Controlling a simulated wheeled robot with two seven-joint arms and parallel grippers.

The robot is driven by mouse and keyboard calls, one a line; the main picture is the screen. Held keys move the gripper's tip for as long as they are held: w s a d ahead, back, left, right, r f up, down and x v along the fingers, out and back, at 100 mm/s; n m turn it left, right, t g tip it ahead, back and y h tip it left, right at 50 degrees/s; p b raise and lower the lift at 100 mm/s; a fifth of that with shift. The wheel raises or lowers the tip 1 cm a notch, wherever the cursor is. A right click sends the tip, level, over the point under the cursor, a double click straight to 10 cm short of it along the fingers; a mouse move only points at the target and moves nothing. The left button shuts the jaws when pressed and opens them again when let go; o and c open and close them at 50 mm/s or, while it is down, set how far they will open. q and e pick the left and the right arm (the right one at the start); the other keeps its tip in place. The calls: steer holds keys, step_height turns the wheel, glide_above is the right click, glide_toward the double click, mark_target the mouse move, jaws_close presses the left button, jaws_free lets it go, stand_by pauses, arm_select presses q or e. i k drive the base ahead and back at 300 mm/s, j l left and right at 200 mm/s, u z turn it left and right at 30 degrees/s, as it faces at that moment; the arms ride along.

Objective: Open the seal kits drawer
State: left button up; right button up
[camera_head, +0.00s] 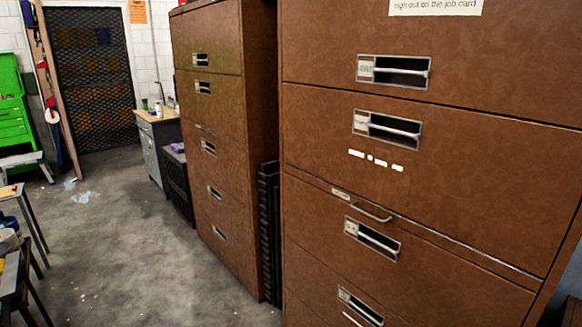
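A tall brown filing cabinet (450,150) fills the right side of the view. Its wide drawers look shut, each with a recessed metal handle: an upper one (393,71), one below it (387,129), and lower ones (372,239) and (360,306). A thin front or shelf with a small bow handle (371,212) and a pale label (341,193) crosses between the drawers. White strips (376,160) sit under the second handle. The labels are too small to read, so I cannot tell which drawer is seal kits. Neither gripper is in view.
A second brown cabinet (215,120) stands to the left, with dark stacked trays (269,230) between the two. A workbench (158,140), a green tool chest (12,115) and a mesh door (90,80) are farther back. Concrete floor (130,250) is open at centre left.

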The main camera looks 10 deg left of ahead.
mark_target(213, 101)
steer(key=i+j+z, duration=0.2)
steer(key=i+j, duration=0.4)
steer(key=i+j+z, duration=0.15)
steer(key=i+j, duration=0.55)
steer(key=i+j+z, duration=0.2)
steer(key=i+j, duration=0.4)
steer(key=j, duration=0.2)
